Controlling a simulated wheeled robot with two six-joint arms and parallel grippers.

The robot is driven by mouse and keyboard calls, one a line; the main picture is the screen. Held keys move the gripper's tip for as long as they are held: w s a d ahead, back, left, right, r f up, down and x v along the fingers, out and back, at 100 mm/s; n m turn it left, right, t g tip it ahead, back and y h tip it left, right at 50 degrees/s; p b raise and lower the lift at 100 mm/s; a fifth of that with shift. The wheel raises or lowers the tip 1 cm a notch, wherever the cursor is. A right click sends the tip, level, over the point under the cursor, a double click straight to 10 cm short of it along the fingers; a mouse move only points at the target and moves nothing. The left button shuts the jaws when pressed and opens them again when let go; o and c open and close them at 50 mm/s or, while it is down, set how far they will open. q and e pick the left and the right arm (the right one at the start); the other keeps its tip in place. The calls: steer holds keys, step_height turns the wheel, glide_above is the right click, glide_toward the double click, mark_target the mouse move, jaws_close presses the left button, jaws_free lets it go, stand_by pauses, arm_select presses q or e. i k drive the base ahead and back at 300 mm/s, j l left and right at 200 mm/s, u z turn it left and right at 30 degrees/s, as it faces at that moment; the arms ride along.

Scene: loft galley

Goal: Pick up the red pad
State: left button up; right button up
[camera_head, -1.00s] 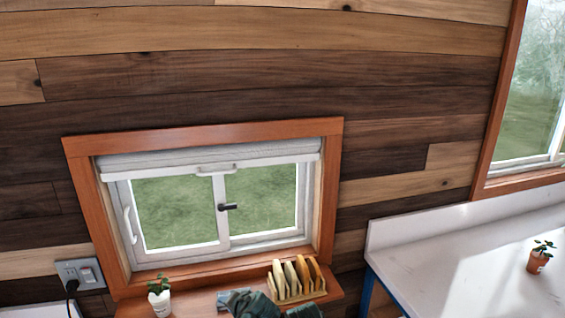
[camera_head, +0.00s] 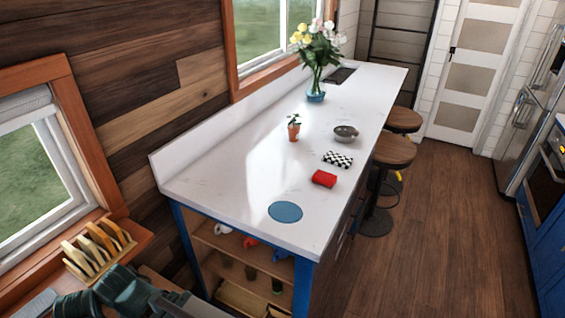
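The red pad (camera_head: 324,179) is a small red block-like piece lying on the white countertop (camera_head: 235,190), near its right edge. A dark green-grey part of my arm shows at the bottom left, well away from the pad and below the counter. No gripper fingertips can be made out, so neither gripper is seen at the pad.
The counter also holds the blue mat (camera_head: 285,212), the checkered item (camera_head: 337,160), a grey bowl (camera_head: 345,134), a potted plant (camera_head: 293,128) and a flower vase (camera_head: 316,80). Stools (camera_head: 394,150) stand along its right side. Wooden floor (camera_head: 440,220) is open further right. A wooden rack (camera_head: 98,250) sits on the window ledge.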

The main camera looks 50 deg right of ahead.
mark_target(321, 178)
steer(key=z, duration=1.95)
steer(key=l, duration=0.25)
steer(key=i, duration=0.05)
